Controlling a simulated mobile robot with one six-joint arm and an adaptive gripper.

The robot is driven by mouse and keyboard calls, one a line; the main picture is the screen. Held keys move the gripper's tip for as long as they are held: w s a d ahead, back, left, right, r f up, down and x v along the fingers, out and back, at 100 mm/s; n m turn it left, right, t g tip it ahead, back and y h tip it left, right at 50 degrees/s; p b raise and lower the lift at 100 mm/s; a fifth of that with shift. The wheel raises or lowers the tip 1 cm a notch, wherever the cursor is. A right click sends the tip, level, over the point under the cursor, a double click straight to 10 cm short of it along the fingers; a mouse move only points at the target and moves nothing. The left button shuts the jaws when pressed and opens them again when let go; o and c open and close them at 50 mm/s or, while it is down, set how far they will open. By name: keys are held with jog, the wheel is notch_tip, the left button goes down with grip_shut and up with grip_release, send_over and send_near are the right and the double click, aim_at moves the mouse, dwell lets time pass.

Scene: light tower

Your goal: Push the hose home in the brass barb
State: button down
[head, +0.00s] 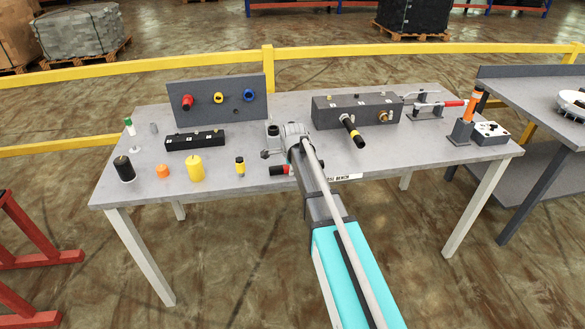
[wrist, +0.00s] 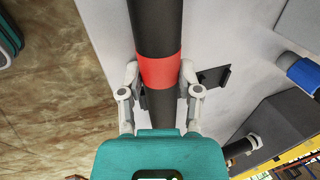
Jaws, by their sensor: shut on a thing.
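My gripper (wrist: 159,76) is shut on the black hose (wrist: 158,25), with one finger on each side of its red band (wrist: 158,70). The hose runs up and out of the wrist view. In the head view the hose's red-and-black end (head: 280,170) shows left of my arm, low over the bench front; my arm hides the rest of it and the fingers. A brass fitting (head: 384,117), likely the barb, sits on the front of the dark block (head: 350,110), to the right of my gripper and apart from the hose. The barb cannot be made out in the wrist view.
A black yellow-banded hose (head: 352,131) sticks out of the same block. A toggle clamp (head: 430,106) and an orange-and-black tool (head: 467,112) stand right. A panel with coloured fittings (head: 218,102), a black rail (head: 195,140) and a yellow cylinder (head: 196,168) are left. The bench's front right is clear.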

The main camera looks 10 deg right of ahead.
jog(key=shift+r+p, duration=1)
jog(key=s+d+r+p, duration=0.6)
jog(key=s+r+p, duration=0.5)
jog(key=s, duration=0.1)
jog(key=shift+s, duration=0.4)
